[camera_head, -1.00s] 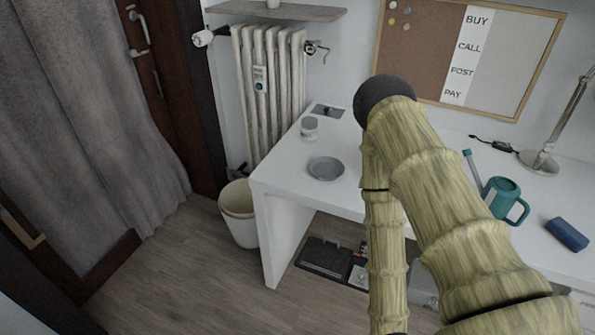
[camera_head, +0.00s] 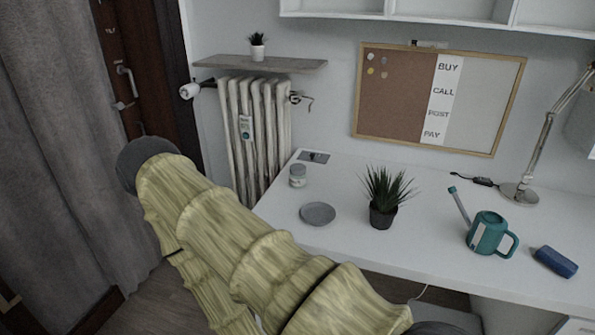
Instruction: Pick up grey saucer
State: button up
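The grey saucer (camera_head: 318,213) lies flat on the left part of the white desk, near its front edge. It looks empty. My arm, in a woven tan cover with a dark round end, reaches across the lower left of the view. Its dark end is left of the desk, in front of the curtain and door, well apart from the saucer. My gripper's fingers do not show in this view, so I see nothing of what they hold.
On the white desk (camera_head: 352,252) stand a small jar (camera_head: 298,176) behind the saucer, a potted plant (camera_head: 383,205) to its right, a teal watering can (camera_head: 489,235), a blue case (camera_head: 555,262) and a lamp (camera_head: 520,194). A radiator (camera_head: 255,130) stands behind the desk's left end.

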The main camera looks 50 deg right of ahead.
aim_at(319, 214)
jog(key=i, duration=0.95)
jog(key=z, duration=1.4)
